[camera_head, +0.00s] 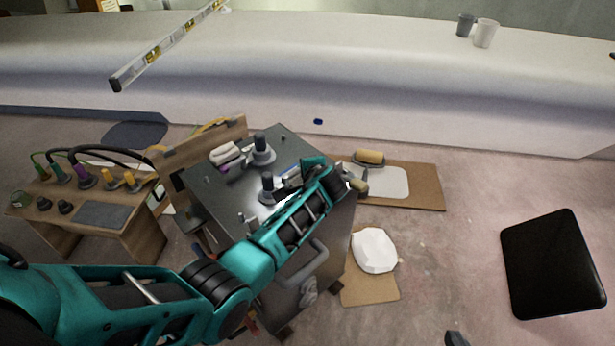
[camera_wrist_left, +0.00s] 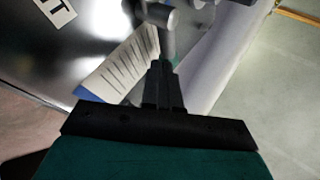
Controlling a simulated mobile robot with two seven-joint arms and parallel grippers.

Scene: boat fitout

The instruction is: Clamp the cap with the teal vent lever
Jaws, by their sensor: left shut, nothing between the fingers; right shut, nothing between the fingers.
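A grey metal cabinet (camera_head: 207,188) carries two upright dark-topped posts on round grey bases, a rear one (camera_head: 262,150) and a front one (camera_head: 268,185). I cannot make out a teal vent lever or tell which fitting is the cap. My left arm reaches over the cabinet top. My left gripper (camera_wrist_left: 163,75) is shut and empty, its tips close to a grey rod-like fitting (camera_wrist_left: 168,30) in the left wrist view; I cannot tell if they touch. My right gripper (camera_head: 457,338) only just shows at the bottom edge, shut and empty.
A printed sheet (camera_wrist_left: 122,66) with a blue edge lies on the top. A wooden bench (camera_head: 130,222) with several coloured plugs stands left. Cardboard (camera_head: 425,185), a white lump (camera_head: 374,250) and a black panel (camera_head: 553,263) lie on the floor at right, with free floor between.

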